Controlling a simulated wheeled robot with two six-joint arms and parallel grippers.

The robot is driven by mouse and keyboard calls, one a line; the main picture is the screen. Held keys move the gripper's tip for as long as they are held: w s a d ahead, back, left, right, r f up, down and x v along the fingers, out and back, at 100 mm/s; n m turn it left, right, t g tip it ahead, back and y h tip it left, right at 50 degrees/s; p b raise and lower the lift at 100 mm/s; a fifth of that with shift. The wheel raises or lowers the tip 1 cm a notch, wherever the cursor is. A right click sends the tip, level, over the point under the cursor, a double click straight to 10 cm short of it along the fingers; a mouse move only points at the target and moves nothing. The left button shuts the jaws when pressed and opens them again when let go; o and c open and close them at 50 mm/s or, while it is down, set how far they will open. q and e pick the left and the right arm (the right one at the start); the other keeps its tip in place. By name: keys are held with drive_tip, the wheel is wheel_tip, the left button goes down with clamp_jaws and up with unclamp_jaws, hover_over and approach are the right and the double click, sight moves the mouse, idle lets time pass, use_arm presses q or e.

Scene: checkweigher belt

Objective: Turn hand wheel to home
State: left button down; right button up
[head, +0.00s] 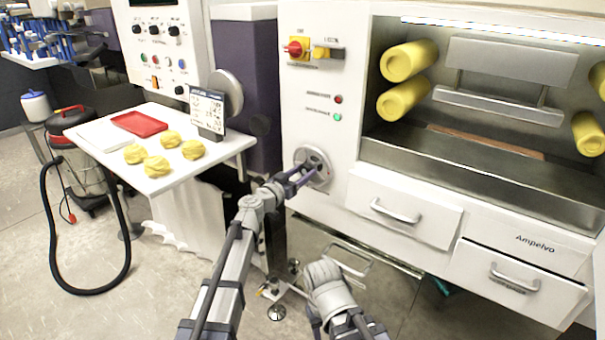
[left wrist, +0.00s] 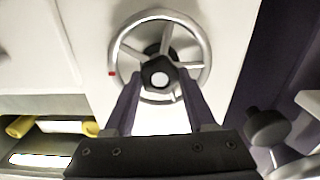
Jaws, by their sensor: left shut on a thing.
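The hand wheel (head: 311,151) is a silver spoked wheel on the white machine front, below the red and green lamps. In the left wrist view the wheel (left wrist: 206,48) shows its rim, spokes and dark hub (left wrist: 160,77). A red mark (left wrist: 112,73) sits on or beside the rim at its left. My left gripper (head: 302,174) reaches the wheel, and its two fingers (left wrist: 158,88) lie either side of the hub, shut on the wheel. The fingers hide part of the lower rim. A grey link of my right arm shows at bottom centre; its fingers do not show.
Left of the wheel, a white table (head: 190,172) holds several yellow dough lumps (head: 157,165) and a red tray (head: 140,123). A display (head: 207,112) stands near its edge. Drawers with handles (head: 396,211) lie right of the wheel. Yellow rollers (head: 408,60) sit above.

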use_arm(q)
drive_tip(key=n, duration=0.4)
drive_tip(key=shift+n, duration=0.3)
drive_tip(key=n, duration=0.4)
drive_tip(key=shift+n, duration=0.3)
drive_tip(key=n, duration=0.4)
drive_tip(key=shift+f, duration=0.1)
drive_tip(key=shift+n, duration=2.1)
drive_tip(key=shift+c, duration=1.1)
unclamp_jaws()
drive_tip(key=shift+a, duration=0.1)
drive_tip(key=v, duration=0.7)
drive_tip(key=shift+s+a, duration=0.2)
drive_tip(key=shift+s, duration=0.1)
